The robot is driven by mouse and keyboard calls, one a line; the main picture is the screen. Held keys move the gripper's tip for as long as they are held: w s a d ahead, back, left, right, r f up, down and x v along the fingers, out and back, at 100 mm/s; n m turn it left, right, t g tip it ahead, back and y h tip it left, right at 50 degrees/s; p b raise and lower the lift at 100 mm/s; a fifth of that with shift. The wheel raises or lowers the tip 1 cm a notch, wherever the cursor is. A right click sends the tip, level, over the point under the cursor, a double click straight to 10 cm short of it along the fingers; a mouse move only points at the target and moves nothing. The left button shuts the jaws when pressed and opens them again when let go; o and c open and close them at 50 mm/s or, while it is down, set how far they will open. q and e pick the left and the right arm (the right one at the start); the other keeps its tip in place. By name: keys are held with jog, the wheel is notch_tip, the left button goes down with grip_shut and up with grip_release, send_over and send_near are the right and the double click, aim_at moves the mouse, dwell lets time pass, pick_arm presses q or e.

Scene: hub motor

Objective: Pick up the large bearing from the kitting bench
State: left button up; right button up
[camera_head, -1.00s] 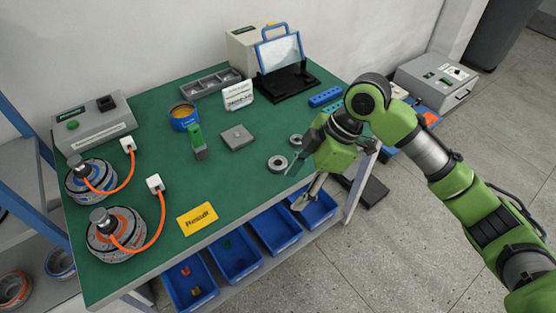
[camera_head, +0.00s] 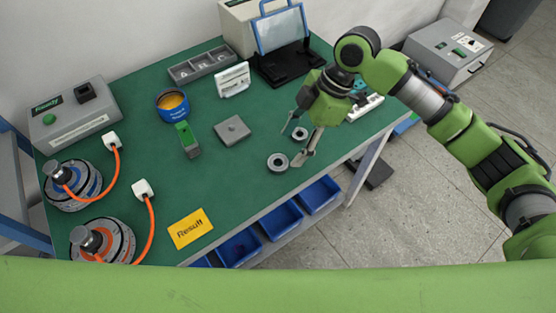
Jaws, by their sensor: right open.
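The large bearing (camera_head: 278,169), a grey metal ring with a dark hole, lies flat on the green top of the bench (camera_head: 225,190) near its front edge. A smaller bearing (camera_head: 300,138) lies just behind it to the right. My right gripper (camera_head: 294,146) is open and points down and to the left. Its fingers are spread by the two bearings, one finger near the small bearing and the other just right of the large bearing. It holds nothing. Contact with either bearing cannot be told. My left gripper is not in view.
A grey square plate (camera_head: 232,130), a green-handled tool (camera_head: 187,140) and a blue cup (camera_head: 172,106) stand left of the bearings. A yellow Result card (camera_head: 190,229) lies at the front edge. Blue bins (camera_head: 281,219) hang below. A green band of my body crosses the bottom.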

aim_at(276, 166)
jog(key=shift+a+f, duration=0.2)
jog(key=shift+f, duration=0.35)
jog(key=shift+w+a+f, duration=0.1)
jog(key=shift+f, duration=0.1)
jog(key=shift+p+x, duration=0.3)
jog(key=shift+x, duration=0.5)
jog(key=shift+a+f, duration=0.75)
jog(key=shift+f, duration=0.35)
jog(key=shift+a+f, duration=0.15)
jog(key=shift+f, duration=0.35)
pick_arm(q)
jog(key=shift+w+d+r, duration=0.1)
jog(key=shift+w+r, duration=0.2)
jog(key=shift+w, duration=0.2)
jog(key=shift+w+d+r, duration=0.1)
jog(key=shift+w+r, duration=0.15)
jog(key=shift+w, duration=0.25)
pick_arm(e)
jog(key=c, duration=1.2)
